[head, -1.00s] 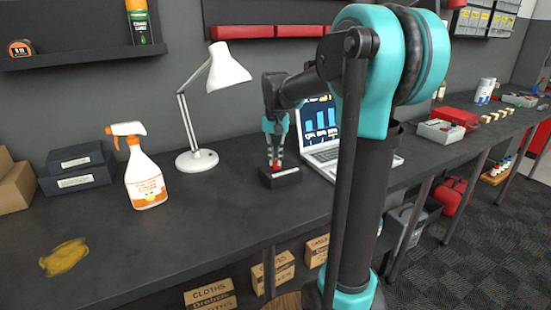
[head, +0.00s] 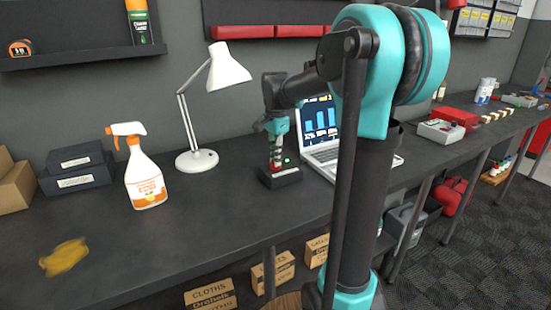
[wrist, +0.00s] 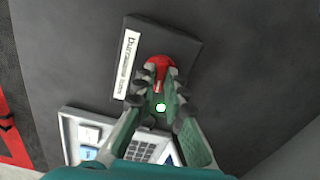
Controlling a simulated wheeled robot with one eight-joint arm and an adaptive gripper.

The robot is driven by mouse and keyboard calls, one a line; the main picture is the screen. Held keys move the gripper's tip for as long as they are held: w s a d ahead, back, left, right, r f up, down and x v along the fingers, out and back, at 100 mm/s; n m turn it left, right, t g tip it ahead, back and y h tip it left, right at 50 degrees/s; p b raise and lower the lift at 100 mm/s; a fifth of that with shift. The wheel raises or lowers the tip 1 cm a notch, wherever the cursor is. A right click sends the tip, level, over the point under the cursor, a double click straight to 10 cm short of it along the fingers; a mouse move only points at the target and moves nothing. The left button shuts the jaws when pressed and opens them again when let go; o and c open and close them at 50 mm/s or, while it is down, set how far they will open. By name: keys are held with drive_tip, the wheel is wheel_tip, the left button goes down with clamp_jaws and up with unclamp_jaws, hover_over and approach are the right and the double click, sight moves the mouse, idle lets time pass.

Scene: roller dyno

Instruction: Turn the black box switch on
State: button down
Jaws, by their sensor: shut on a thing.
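The black box switch (head: 281,177) stands on the dark workbench between the lamp and the laptop. In the wrist view the black box (wrist: 183,48) has a white label, partly readable, along its left side. A red switch part (wrist: 158,66) rises from it, and a small lit green-white spot (wrist: 161,107) shows between the fingers. My gripper (wrist: 162,85) points down over the box, with its fingertips closed on the red switch part. In the head view my gripper (head: 276,163) sits right at the box. The fingers hide part of the switch.
A white lamp (head: 197,161) and a spray bottle (head: 146,180) stand left of the box. An open laptop (head: 322,153) is close on the right.

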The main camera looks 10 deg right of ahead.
drive_tip(key=shift+m, duration=0.5)
drive_tip(key=c, duration=1.6)
unclamp_jaws()
drive_tip(key=shift+r, duration=0.15)
wheel_tip(320, 180, up, 12)
drive_tip(key=shift+f, duration=0.1)
